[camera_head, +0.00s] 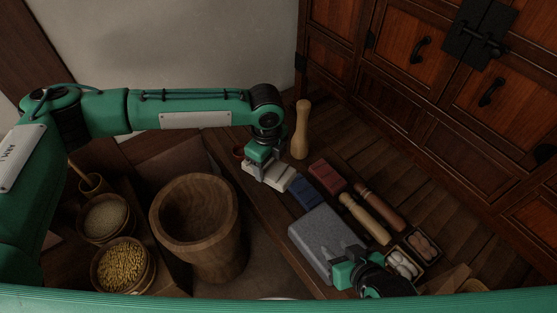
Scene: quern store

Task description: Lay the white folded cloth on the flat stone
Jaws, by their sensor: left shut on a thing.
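The arm hides part of the cloth. The flat stone (312,232) is a grey block, below and to the right of the cloth, with a bare top at its left. My right gripper (347,262) is at the stone's lower right, over its edge. Its two grey fingers look spread apart with nothing visible between them.
A blue cloth (303,191) and a red cloth (327,176) lie beside the white one. A tall wooden pestle (300,130) stands behind. Wooden rollers (364,218) and a divided box (414,254) lie right. A large wooden mortar (199,250) and grain bowls (122,267) stand left.

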